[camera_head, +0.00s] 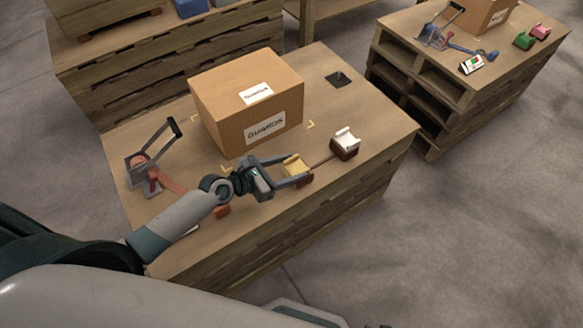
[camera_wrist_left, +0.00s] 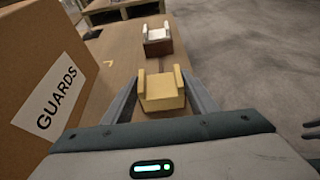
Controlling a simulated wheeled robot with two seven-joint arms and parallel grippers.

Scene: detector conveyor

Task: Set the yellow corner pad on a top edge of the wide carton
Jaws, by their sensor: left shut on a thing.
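The yellow corner pad (camera_head: 296,166) is between the fingers of my left gripper (camera_head: 294,170), near the front edge of the pallet table. In the left wrist view the pad (camera_wrist_left: 162,92) sits between both fingers (camera_wrist_left: 163,90), and my left gripper is shut on it. A brown block shows under the pad in the head view. The wide carton (camera_head: 243,97), labelled GUARDS, stands behind and to the left of the gripper. Its closed top and front face show. In the left wrist view the carton (camera_wrist_left: 35,60) is at the left.
A white corner pad on a brown block (camera_head: 345,143) stands right of the yellow one. A strapping tool (camera_head: 150,165) lies left of the carton, and a dark flat item (camera_head: 338,79) lies behind right.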

